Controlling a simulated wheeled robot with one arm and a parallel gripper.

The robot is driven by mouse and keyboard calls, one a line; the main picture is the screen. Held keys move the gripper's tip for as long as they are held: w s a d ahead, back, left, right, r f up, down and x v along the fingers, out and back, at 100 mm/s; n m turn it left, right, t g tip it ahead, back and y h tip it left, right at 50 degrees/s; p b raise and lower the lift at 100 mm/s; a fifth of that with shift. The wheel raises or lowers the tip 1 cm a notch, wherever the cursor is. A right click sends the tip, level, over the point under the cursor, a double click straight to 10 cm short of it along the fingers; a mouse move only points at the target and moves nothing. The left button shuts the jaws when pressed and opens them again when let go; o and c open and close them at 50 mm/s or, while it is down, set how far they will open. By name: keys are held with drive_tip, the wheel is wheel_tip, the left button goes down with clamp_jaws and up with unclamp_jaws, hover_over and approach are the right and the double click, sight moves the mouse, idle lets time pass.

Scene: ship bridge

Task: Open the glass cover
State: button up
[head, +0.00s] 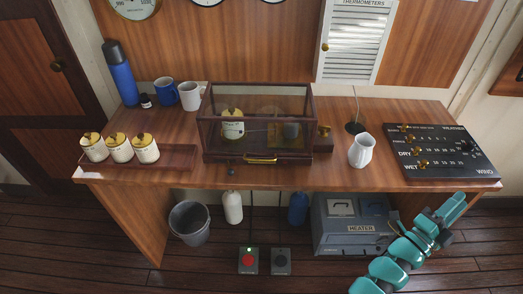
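The glass cover (258,98) is a dark-framed clear case on the middle of the wooden desk. It appears closed, with a brass handle (261,160) low on its front edge. Inside it, a white jar with a brass lid (232,125) stands at left and a brass-coloured device (290,131) at right, both seen through the glass. My teal arm comes up from the lower right. My gripper (456,203) is in front of the desk's right end, well to the right of the cover and apart from it. Its fingers are too small to read.
A tray (182,157) with three jars is left of the cover. A blue flask (120,78), blue mug (166,93) and white mug (190,96) stand behind. A white pitcher (361,150) and black weather board (441,150) are at right. A heater (350,226) is below.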

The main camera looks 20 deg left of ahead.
drive_tip(key=w+a+n+t+y+p, duration=0.1)
drive_tip(key=w+a+n+t+y, duration=0.15)
drive_tip(key=w+y, duration=0.2)
drive_tip(key=n+g+y+p, duration=0.2)
drive_tip(key=n+g+y, duration=1.05)
drive_tip(key=y, duration=1.25)
approach(261, 160)
drive_tip(key=shift+m+g, duration=0.4)
drive_tip(key=p+x, duration=0.2)
drive_tip(key=x, duration=0.2)
drive_tip(key=p+x, duration=0.2)
drive_tip(key=x, duration=0.3)
drive_tip(key=shift+w+d+r, duration=0.1)
drive_tip(key=shift+w+r, duration=0.05)
drive_tip(key=shift+w, duration=0.2)
drive_tip(key=shift+w+a+f+p, duration=0.25)
drive_tip(key=shift+a+p, duration=0.1)
drive_tip(key=shift+a, duration=0.15)
clamp_jaws()
